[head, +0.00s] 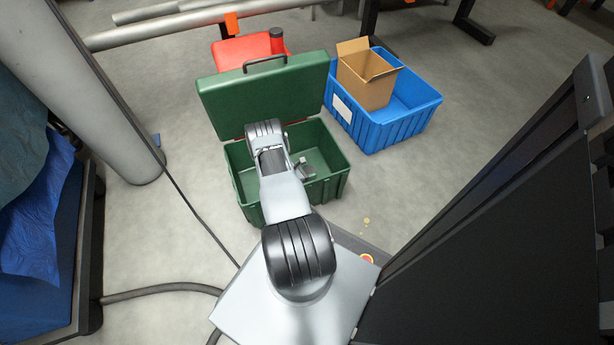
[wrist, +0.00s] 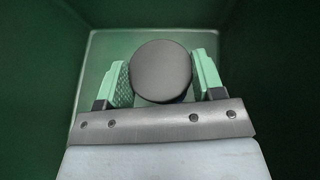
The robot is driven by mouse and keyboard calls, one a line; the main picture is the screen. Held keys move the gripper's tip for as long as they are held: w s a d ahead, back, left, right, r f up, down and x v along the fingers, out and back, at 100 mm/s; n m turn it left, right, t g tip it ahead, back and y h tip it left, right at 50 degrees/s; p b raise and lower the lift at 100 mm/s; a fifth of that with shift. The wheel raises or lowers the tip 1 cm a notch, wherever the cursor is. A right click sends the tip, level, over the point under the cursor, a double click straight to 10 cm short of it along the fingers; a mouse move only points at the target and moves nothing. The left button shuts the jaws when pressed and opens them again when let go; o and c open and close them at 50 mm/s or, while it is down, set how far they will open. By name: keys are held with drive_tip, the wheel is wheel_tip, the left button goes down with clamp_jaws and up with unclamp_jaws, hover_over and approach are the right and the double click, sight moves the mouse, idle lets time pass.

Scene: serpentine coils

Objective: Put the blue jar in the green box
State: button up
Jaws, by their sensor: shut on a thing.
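The green box (head: 328,188) stands on the floor with its lid (head: 265,95) raised at the back. My arm reaches over and down into it. I cannot tell if the jar touches the box floor. In the head view the jar and fingertips are hidden.
A blue crate (head: 395,130) with an open cardboard box (head: 365,85) in it stands right of the green box. A red container (head: 235,50) stands behind the raised lid. A dark panel (head: 490,220) rises at right. Cables cross the floor at left.

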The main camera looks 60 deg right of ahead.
drive_tip(key=shift+f, duration=0.95)
drive_tip(key=shift+f+b, duration=0.15)
drive_tip(key=shift+b, duration=0.25)
drive_tip(key=o, duration=1.5)
